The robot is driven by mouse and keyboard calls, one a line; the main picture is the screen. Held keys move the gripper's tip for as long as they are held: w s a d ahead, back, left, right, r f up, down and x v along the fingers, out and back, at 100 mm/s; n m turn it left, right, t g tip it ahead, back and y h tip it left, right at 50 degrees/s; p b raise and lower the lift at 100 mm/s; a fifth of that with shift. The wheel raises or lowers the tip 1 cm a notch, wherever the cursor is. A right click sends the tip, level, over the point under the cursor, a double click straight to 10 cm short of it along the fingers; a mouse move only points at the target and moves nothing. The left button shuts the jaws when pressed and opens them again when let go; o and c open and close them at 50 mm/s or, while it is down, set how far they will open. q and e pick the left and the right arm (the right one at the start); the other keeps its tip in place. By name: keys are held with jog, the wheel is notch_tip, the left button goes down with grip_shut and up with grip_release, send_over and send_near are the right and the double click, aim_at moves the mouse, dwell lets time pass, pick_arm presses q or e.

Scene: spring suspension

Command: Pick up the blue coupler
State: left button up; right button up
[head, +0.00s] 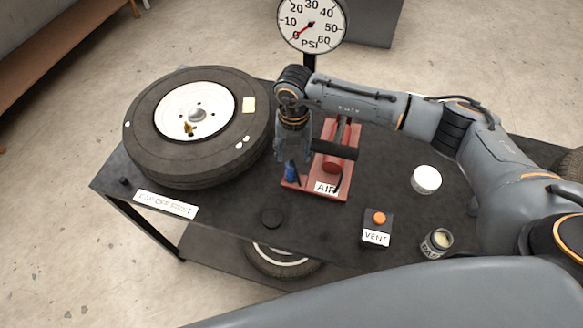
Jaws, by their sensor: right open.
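The blue coupler (290,173) shows as a small blue upright piece at the left side of the red air pump base (318,190), which bears an AIR label. My right gripper (291,160) points down right over the coupler, with its fingers open around or just above it. The fingers hide the coupler's upper part, and I cannot tell whether they touch it. My left gripper is not in view.
A tire with a white rim (228,93) lies on the dark table (225,225) to the left. The pump's black handle (336,150) is close right of my gripper. A PSI gauge (312,22) stands behind. A VENT button box (378,222), white lid (426,179) and jar (437,243) are to the right.

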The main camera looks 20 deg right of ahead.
aim_at(291, 163)
jog(key=f+p, duration=0.1)
jog(key=f, duration=0.1)
jog(key=f+p, duration=0.1)
jog(key=f, duration=0.1)
jog(key=shift+s+a+f+p, duration=0.1)
jog(key=shift+s+a+p, duration=0.15)
jog(key=shift+a+p, duration=0.1)
jog(key=shift+f, duration=0.4)
jog(key=shift+c, duration=0.2)
jog(key=shift+w, duration=0.1)
grip_shut()
